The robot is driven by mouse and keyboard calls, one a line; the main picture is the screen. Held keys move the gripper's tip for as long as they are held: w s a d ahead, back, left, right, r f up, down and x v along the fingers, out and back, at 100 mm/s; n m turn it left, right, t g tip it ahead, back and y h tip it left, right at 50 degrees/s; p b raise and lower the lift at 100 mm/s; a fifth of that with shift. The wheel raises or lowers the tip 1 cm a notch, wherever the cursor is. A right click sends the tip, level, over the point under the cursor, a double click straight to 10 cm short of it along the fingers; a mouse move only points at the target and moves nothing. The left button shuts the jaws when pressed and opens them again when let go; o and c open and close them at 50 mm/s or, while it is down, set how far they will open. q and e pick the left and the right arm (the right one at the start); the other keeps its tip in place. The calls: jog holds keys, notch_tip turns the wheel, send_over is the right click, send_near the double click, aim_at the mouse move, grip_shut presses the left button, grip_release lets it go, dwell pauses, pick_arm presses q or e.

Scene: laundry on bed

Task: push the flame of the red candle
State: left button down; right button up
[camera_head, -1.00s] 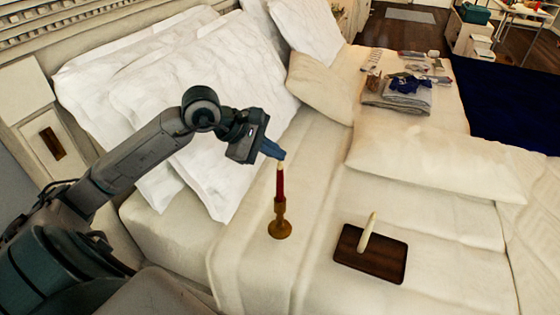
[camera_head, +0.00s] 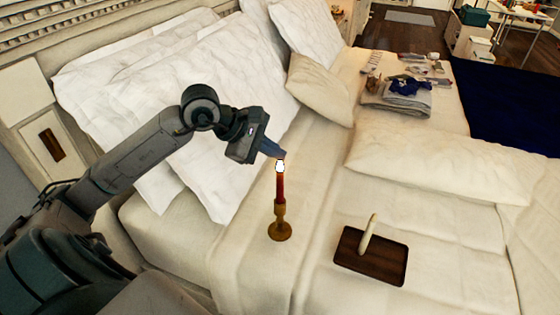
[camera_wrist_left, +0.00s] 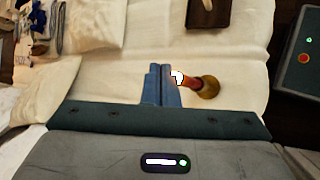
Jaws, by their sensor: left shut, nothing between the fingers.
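The red candle (camera_head: 281,187) stands upright in a brass-coloured holder (camera_head: 280,229) on the bed. Its flame (camera_head: 280,166) shows as a bright white glow at the top. My left gripper (camera_head: 280,154) is shut and empty, with its blue fingertips right at the flame, just above and beside it. In the left wrist view the shut fingers (camera_wrist_left: 160,72) lie just left of the flame (camera_wrist_left: 177,77), with the red candle (camera_wrist_left: 189,82) and holder (camera_wrist_left: 208,87) to the right. I cannot tell whether the fingertips touch the flame. My right gripper is not in view.
A dark brown tray (camera_head: 348,246) with a cream candle (camera_head: 368,233) lies to the right on the bed. White pillows (camera_head: 170,105) are behind my left arm. Folded clothes (camera_head: 402,97) lie at the far right. The bed around the holder is clear.

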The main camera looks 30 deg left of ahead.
pick_arm(q)
jog(key=shift+r, duration=0.4)
jog(key=shift+r, duration=0.1)
notch_tip(320, 180, up, 5)
jog(key=shift+f+p, duration=0.1)
jog(key=shift+p, duration=1.15)
